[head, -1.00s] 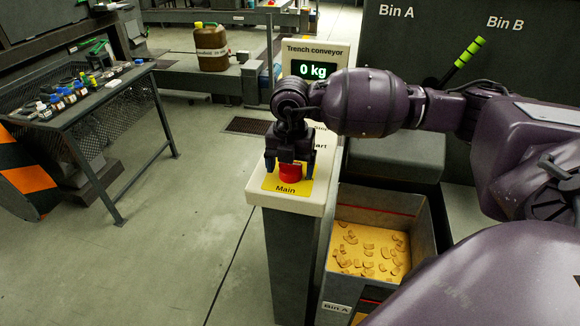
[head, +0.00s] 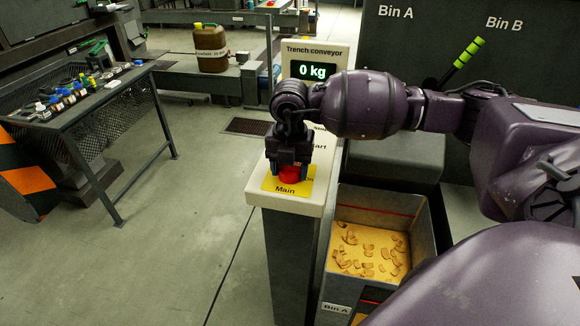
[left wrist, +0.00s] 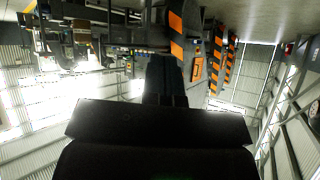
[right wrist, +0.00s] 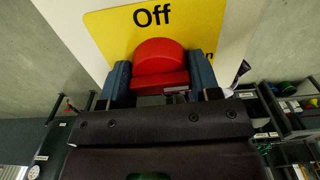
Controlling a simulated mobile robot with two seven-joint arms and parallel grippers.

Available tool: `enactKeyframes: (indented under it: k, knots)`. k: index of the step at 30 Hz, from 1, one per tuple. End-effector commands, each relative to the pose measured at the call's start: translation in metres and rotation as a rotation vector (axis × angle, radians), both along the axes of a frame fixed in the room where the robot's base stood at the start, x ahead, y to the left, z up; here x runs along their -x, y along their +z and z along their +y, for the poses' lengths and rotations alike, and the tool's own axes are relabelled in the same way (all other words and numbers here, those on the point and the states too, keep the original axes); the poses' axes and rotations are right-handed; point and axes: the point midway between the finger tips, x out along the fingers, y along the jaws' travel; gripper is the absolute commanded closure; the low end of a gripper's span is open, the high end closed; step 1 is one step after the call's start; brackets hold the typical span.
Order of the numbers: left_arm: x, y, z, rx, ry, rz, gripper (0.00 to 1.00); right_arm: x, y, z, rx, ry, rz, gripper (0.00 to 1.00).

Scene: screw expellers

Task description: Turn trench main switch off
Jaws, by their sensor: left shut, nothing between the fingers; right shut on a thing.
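The main switch is a red knob (head: 290,175) on a yellow plate (head: 287,189) labelled "Main", on top of the trench conveyor's pedestal. My right gripper (head: 289,179) points down over it, with its fingers on either side of the knob. In the right wrist view the red knob (right wrist: 160,62) sits between the two blue-grey fingers (right wrist: 161,74), which are shut on it. The word "Off" shows on the yellow plate (right wrist: 112,35) above the knob; part of another label is hidden behind a finger. My left gripper (left wrist: 164,62) shows in the left wrist view, fingers together and empty.
The display (head: 313,70) above the switch reads "0 kg". A table with small items (head: 105,97) is at left. The floor between table and pedestal is clear.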

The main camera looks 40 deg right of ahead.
Motion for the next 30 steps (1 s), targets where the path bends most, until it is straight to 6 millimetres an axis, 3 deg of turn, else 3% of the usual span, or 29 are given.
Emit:
enactKeyframes:
  k: [8, 30]
  knots:
    - [0.0005, -0.0015, -0.0001, 0.0, 0.0, 0.002, 1.0, -0.0003, 0.0004, -0.0003, 0.001, 0.169, -0.001, 0.67]
    - [-0.0015, -0.0076, -0.0015, 0.001, -0.004, 0.002, 1.0, -0.0004, -0.0006, -0.0004, 0.001, 0.867, 0.0, 0.67]
